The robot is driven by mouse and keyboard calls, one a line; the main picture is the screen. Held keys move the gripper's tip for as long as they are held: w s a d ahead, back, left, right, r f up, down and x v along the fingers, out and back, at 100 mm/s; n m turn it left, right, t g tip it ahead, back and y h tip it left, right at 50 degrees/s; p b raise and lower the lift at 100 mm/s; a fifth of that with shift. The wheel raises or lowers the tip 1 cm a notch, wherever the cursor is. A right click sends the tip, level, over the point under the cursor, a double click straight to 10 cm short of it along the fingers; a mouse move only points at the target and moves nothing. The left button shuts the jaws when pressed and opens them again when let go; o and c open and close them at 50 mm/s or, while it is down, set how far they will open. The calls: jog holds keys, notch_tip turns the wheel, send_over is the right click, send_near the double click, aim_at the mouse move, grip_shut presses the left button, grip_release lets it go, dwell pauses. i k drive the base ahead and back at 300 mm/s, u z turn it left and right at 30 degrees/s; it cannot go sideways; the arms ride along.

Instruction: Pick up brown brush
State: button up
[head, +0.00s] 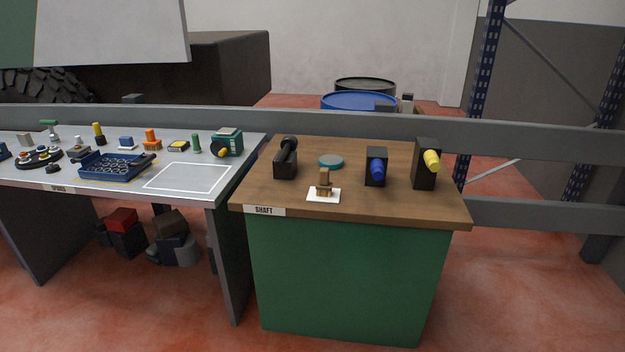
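A small brown brush-like object (324,184) stands upright on a white square pad (324,195). It is near the front of the wooden top of a green bench (350,280) labelled SHAFT. It has a narrow upper part and a wider base; finer detail is too small to tell. My gripper is not in view.
On the same bench stand a black holder (285,162), a teal disc (331,162), a black block with a blue part (376,167) and one with a yellow part (426,163). A grey table (186,178) with several parts stands left. A grey rail (300,125) runs behind.

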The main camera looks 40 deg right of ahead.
aim_at(323, 186)
jog(key=i, duration=0.95)
jog(key=u, duration=0.3)
